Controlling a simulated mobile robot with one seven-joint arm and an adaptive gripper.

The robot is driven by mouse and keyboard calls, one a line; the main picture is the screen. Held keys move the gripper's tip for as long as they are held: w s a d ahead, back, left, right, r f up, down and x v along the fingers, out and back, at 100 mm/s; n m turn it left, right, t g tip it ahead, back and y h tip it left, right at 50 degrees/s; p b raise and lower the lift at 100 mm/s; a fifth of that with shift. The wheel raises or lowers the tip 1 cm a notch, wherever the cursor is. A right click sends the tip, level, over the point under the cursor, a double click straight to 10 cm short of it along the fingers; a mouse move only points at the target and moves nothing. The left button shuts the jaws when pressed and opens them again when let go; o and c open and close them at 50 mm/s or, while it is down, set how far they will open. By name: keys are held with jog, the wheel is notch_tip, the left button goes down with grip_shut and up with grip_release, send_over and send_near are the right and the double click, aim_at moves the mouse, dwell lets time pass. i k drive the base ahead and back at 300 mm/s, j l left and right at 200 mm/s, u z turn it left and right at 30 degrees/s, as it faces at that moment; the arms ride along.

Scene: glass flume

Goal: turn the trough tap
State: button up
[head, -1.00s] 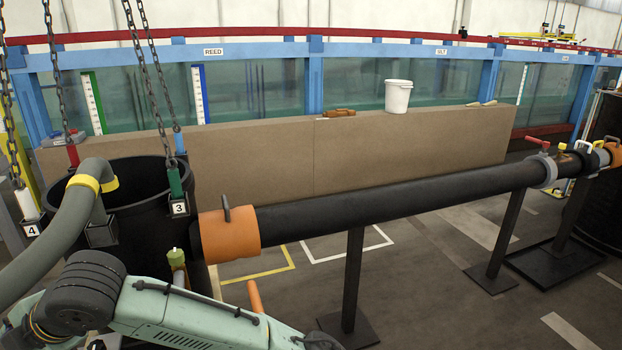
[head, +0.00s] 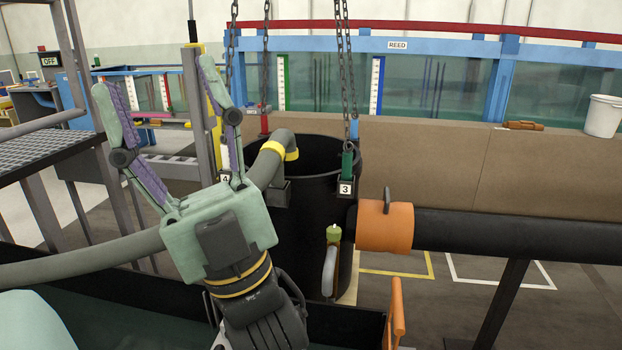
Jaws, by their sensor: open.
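My gripper (head: 160,85) is raised in the left half of the head view, its two purple-padded fingers spread apart and empty, pointing up. A dark trough (head: 130,300) with greenish water lies low in the picture, partly behind my arm. An orange lever-like part (head: 397,312) stands at the trough's right end, well to the right of and below my fingers; it may be the trough tap, but I cannot tell for sure. A fitting with a yellow-green cap (head: 333,233) and a grey curved spout stands just beyond, in front of the black tub. My gripper touches neither.
A black tub (head: 315,235) hangs on chains behind my gripper, with a grey hose (head: 270,155) over its rim. A black pipe (head: 500,230) with an orange collar (head: 385,227) runs right. A grated platform (head: 45,152) stands left.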

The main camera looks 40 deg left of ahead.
aim_at(333, 232)
jog(key=k+j+u, duration=0.15)
jog(key=u, duration=2.4)
jog(key=z, duration=1.6)
jog(key=i+j, duration=0.1)
jog(key=j, duration=0.25)
jog(key=i+j, duration=0.15)
jog(key=j, duration=0.2)
jog(key=i+j, duration=0.1)
jog(key=j, duration=0.25)
